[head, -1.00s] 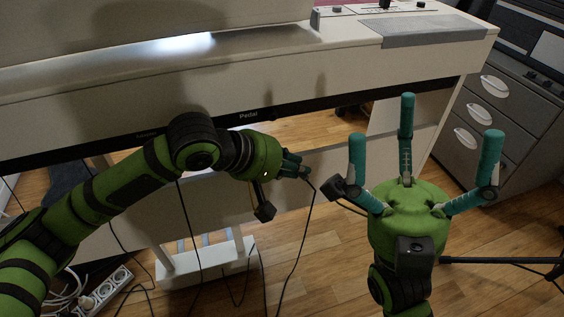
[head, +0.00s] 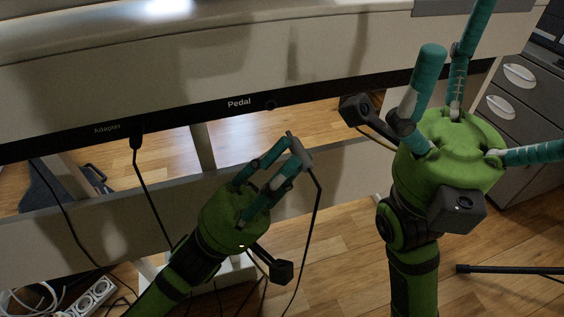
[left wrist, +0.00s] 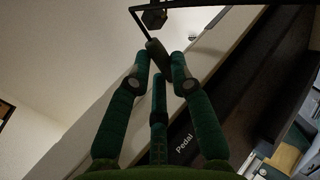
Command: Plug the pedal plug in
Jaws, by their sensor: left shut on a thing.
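The piano (head: 330,50) has a black strip along its lower edge with a "Pedal" label and a small round pedal socket (head: 270,104) beside it. My left gripper (head: 292,155) is shut on the dark grey pedal plug (head: 301,152), just below and right of the socket, apart from it. A black cable hangs from the plug. In the left wrist view the plug (left wrist: 157,55) sits between the fingertips, with the "Pedal" label at lower right. My right gripper (head: 475,60) is open and empty at the right, its fingers pointing up and spread.
Another plug (head: 137,141) sits at the "Adapter" label, its cable hanging down. A power strip (head: 92,297) lies on the floor at lower left. A grey drawer cabinet (head: 520,90) stands at the right. A pale crossbar (head: 345,170) runs below the piano.

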